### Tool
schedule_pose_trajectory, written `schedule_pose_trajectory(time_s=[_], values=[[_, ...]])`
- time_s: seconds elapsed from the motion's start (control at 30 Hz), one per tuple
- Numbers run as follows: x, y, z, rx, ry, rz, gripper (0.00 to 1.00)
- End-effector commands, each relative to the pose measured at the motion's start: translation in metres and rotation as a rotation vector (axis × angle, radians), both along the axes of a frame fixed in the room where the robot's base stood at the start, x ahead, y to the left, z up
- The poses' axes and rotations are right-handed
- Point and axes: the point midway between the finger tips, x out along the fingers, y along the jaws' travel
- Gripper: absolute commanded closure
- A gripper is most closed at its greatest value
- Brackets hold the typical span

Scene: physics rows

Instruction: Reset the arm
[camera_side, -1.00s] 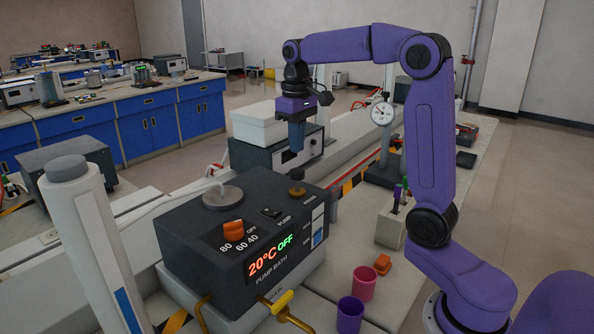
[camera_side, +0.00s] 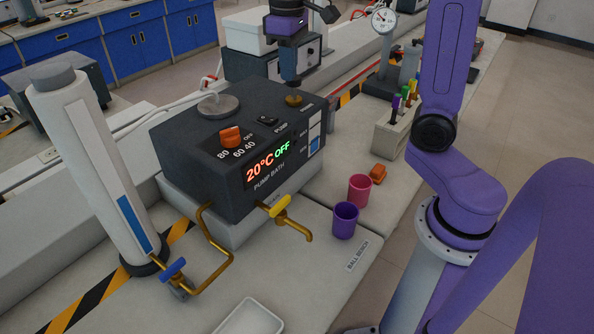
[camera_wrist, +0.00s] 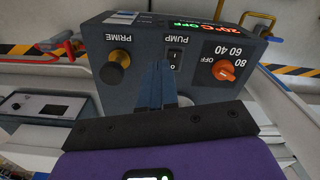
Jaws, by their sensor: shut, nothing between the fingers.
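My gripper (camera_side: 290,78) hangs from the purple wrist in the side view, just above and behind the brass PRIME knob (camera_side: 294,99); I cannot tell if it touches anything. In the wrist view its blue fingers (camera_wrist: 161,66) are shut together and empty. There they overlap the box's top near the PUMP switch (camera_wrist: 175,58), with the PRIME knob (camera_wrist: 117,64) to their left and the orange dial (camera_wrist: 223,70) to their right. The dark pump bath (camera_side: 215,170) displays 20°C OFF. The upper part of my arm is cut off by the side view's top edge.
A purple cup (camera_side: 344,224), a pink cup (camera_side: 360,190) and an orange piece (camera_side: 378,173) stand right of the bath. A brass spout with a yellow lever (camera_side: 280,206) juts from its front. A white cylinder (camera_side: 95,165) stands left. A dial gauge (camera_side: 383,20) stands behind.

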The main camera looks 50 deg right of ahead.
Motion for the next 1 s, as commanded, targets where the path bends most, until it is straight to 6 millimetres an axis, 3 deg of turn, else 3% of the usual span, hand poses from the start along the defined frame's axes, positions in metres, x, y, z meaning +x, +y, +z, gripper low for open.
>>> schedule_pose_trajectory(time_s=[0.2,0.43,0.8,1.0], values=[[-0.05,0.039,-0.023,0.002,-0.004,0.194,1.0],[-0.109,0.063,-0.049,0.004,-0.008,0.393,1.0],[-0.206,0.067,-0.091,0.011,-0.014,0.704,1.0],[-0.236,0.06,-0.104,0.015,-0.017,0.803,1.0]])
